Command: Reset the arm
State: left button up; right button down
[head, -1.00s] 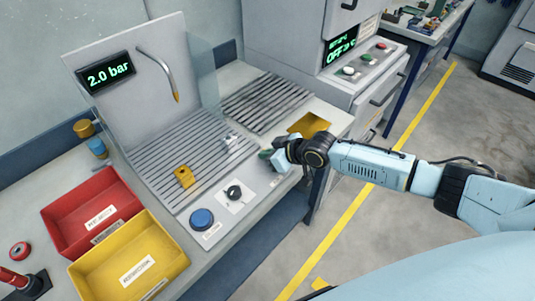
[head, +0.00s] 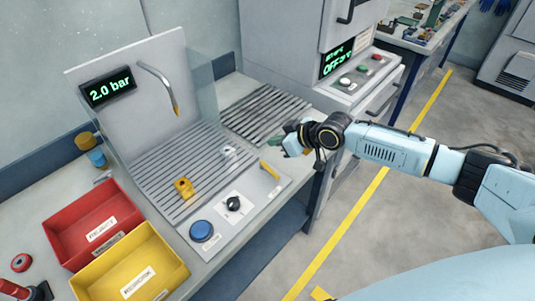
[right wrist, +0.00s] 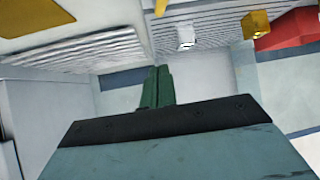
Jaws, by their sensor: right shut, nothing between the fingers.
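My right gripper (head: 281,142) is shut and empty, above the front edge of the workbench near the right side of the slatted station. In the right wrist view its green fingers (right wrist: 157,87) are pressed together with nothing between them. My right arm comes in from the right in the head view. My left gripper is not in view.
A yellow part (head: 184,187) and a small silver part (head: 229,151) sit on the slatted plate (head: 170,160). A red bin (head: 75,258) and a yellow bin (head: 85,286) stand at the left. A second slatted rack (head: 262,108) lies behind. Floor is open at right.

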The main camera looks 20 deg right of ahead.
jog(key=shift+w+d+r, duration=0.1)
jog(key=shift+d+r, duration=0.1)
jog(key=shift+d, duration=0.1)
